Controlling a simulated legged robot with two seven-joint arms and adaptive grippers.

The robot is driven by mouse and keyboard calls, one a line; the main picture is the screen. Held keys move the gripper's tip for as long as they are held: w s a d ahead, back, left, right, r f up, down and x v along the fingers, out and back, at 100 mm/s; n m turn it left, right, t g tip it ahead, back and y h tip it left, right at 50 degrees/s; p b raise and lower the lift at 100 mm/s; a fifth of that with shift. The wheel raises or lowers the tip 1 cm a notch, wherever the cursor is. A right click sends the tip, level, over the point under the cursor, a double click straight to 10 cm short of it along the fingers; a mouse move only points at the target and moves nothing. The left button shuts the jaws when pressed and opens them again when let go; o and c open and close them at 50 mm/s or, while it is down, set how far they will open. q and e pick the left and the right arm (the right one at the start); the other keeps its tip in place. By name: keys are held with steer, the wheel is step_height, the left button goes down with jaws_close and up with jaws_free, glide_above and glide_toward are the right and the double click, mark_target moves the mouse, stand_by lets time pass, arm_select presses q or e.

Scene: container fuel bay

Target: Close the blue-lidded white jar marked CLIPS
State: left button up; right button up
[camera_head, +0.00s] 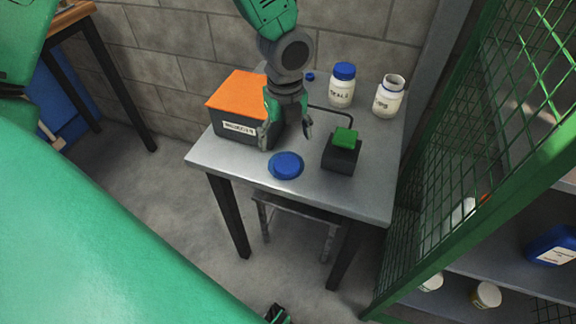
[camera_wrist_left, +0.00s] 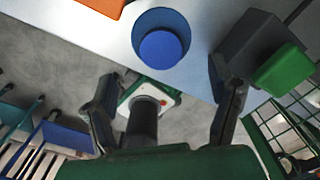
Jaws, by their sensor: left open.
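A white jar (camera_head: 389,96) stands without a lid at the back right of the table; its label is only partly readable and seems to end in "PS". A blue round lid (camera_head: 286,165) lies flat near the table's front edge. My left gripper (camera_head: 287,136) is open and empty above the table, behind the lid in the head view. Its two fingers (camera_wrist_left: 166,108) show apart in the wrist view. A small black and green part at the bottom edge may be my right gripper (camera_head: 277,314).
A second white jar (camera_head: 342,88) wears a blue lid. A dark box with an orange top (camera_head: 238,92) stands left, beside the gripper. A black block with a green button (camera_head: 343,148) stands right of the lid. Green mesh (camera_head: 480,130) borders the table's right.

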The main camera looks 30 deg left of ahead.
mark_target(287, 164)
arm_select(q)
steer(key=shift+a+f, duration=0.1)
steer(key=shift+f, duration=1.4)
steer(key=shift+s+f, duration=0.1)
steer(key=shift+f, duration=0.15)
steer(key=f, duration=0.1)
steer(key=f+b, duration=0.1)
steer(key=f, duration=0.2)
steer(key=shift+s+d+f, duration=0.1)
steer(key=shift+d+f, duration=0.25)
steer(key=shift+d, duration=0.05)
steer(key=shift+r, duration=0.1)
steer(key=c, duration=0.8)
